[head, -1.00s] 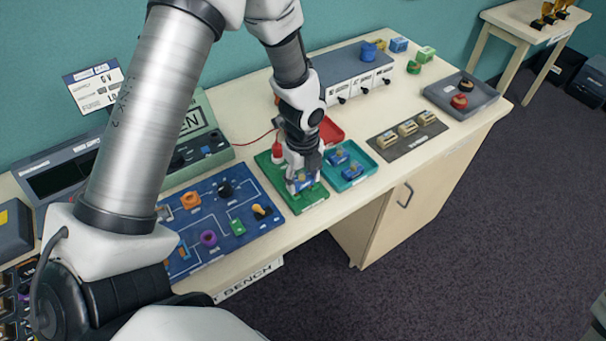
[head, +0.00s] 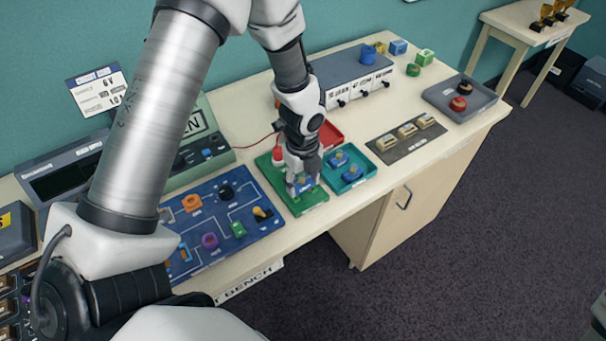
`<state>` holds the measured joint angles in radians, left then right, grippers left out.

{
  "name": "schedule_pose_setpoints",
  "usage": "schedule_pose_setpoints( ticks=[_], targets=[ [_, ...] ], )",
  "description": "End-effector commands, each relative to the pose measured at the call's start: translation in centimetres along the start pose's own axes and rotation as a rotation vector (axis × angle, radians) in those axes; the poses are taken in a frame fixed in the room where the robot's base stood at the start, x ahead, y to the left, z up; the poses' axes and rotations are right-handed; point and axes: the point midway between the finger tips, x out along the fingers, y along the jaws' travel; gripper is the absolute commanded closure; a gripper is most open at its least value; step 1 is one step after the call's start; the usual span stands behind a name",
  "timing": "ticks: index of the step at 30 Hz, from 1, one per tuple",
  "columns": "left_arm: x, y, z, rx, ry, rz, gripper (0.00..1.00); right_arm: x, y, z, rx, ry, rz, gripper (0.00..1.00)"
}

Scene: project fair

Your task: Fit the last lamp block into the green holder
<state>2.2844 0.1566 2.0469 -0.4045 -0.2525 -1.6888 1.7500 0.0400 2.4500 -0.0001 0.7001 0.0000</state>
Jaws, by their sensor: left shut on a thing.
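My left gripper (head: 304,185) points down over the front part of the green holder (head: 313,201) on the bench. It is shut on a blue lamp block (head: 303,185). The block is at the holder, but the fingers hide most of it and I cannot tell whether it is seated. A red piece (head: 278,155) stands at the back of the holder. Right of the holder, a teal tray (head: 369,166) holds two blue lamp blocks, one at the back (head: 338,159) and one in front (head: 351,173). My right gripper is not in view.
A blue circuit board (head: 215,190) with coloured parts lies left of the holder. A red tray (head: 331,132) lies behind the teal tray. A dark rack (head: 408,146) with tan blocks and a grey tray (head: 485,111) lie to the right. The bench's front edge is close.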

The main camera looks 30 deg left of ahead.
Motion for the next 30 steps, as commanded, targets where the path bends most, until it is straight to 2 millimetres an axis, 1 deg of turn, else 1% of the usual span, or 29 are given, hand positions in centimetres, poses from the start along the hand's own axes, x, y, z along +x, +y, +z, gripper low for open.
schedule_pose_setpoints(
  ticks=[14, 30],
  targets=[
    [0.04, -0.03, 0.01, 0.0, 0.0, -0.001, 0.79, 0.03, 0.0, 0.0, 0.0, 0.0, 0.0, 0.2],
    [0.68, -0.04, 0.01, 0.0, 0.0, -0.001, 0.79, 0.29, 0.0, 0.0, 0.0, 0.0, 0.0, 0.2]
  ],
)
